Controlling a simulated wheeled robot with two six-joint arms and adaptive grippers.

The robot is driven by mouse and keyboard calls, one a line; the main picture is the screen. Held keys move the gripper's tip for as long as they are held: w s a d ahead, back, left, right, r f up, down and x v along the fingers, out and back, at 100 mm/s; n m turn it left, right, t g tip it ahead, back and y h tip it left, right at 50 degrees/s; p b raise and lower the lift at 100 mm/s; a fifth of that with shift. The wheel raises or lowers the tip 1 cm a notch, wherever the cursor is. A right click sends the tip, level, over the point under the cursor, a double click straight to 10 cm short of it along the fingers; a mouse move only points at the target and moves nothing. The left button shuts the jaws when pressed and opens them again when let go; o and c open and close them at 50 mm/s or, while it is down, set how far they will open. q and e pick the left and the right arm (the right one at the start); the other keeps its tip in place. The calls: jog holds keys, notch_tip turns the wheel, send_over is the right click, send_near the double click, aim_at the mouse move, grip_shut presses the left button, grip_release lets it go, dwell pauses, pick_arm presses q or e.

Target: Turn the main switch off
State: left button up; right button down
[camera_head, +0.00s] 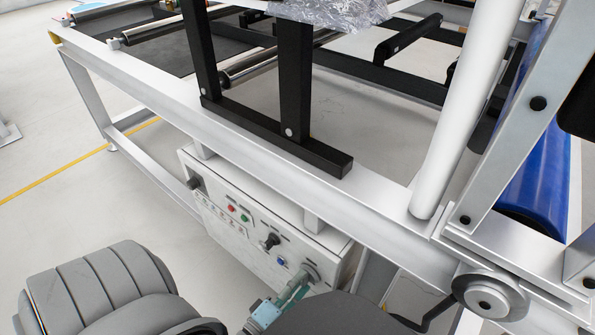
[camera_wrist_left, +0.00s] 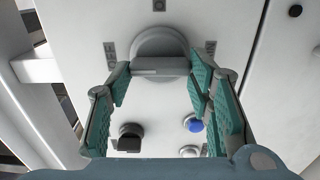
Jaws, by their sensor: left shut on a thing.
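The main switch (camera_head: 310,271) is a grey round knob at the lower right of the white control box's front. In the left wrist view the main switch (camera_wrist_left: 160,45) shows at the top middle, with its grip bar lying across the picture. My left gripper (camera_head: 297,286) reaches the switch from below in the head view. In the left wrist view its green-padded fingers (camera_wrist_left: 161,72) are on both sides of the grip bar, shut on it. My right gripper is not in view.
The control box (camera_head: 221,225) hangs under a light metal frame (camera_head: 250,150). Its panel also has a red button (camera_head: 231,208), a green button (camera_head: 245,218), a black selector (camera_head: 271,240) and a blue button (camera_head: 281,262). A blue roller (camera_head: 540,150) is at the right.

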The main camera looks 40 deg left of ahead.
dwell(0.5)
pick_arm(q)
jog(key=o, duration=1.1)
jog(key=shift+o, duration=0.2)
notch_tip(320, 180, up, 10)
jog(key=shift+s+f, duration=0.1)
jog(key=shift+s, duration=0.05)
jog(key=shift+r, duration=0.25)
jog(key=shift+w+f, duration=0.15)
jog(key=shift+w, duration=0.05)
